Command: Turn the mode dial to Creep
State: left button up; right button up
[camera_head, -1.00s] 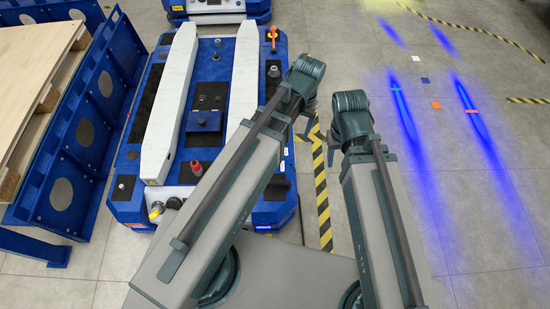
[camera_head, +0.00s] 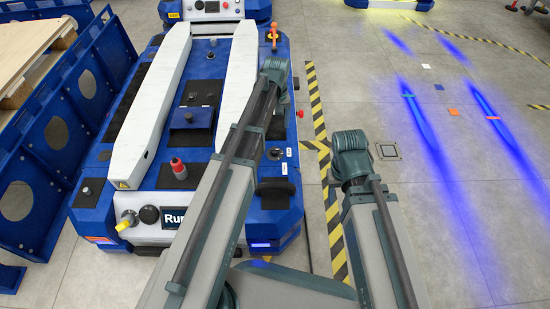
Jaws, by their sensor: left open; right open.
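A blue lift cart (camera_head: 92,192) with two white lifting beams stands left of centre. A small round control (camera_head: 276,153) with white labels sits on the cart's right side. I cannot tell which control is the mode dial, and no "Creep" mark is legible. My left gripper (camera_head: 283,98) is open over the cart's right edge. My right gripper (camera_head: 333,178) is open, above the floor right of the cart. Their fingers are mostly hidden.
A blue frame (camera_head: 66,125) with round holes and a wooden pallet load (camera_head: 28,48) stand at the left. A red-topped button (camera_head: 179,168) and an orange lever (camera_head: 274,36) rise from the cart. Striped tape (camera_head: 320,140) runs along its right; open floor lies beyond.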

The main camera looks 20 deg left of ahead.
aim_at(275, 150)
pick_arm(q)
jog(key=shift+w+a+f, duration=0.3)
jog(key=shift+f, duration=0.2)
jog(key=shift+f+b, duration=0.1)
jog(key=shift+b, duration=0.2)
notch_tip(275, 150, down, 14)
jog(key=b, duration=1.3)
jog(key=shift+b, duration=0.3)
jog(key=shift+r, duration=0.2)
grip_shut()
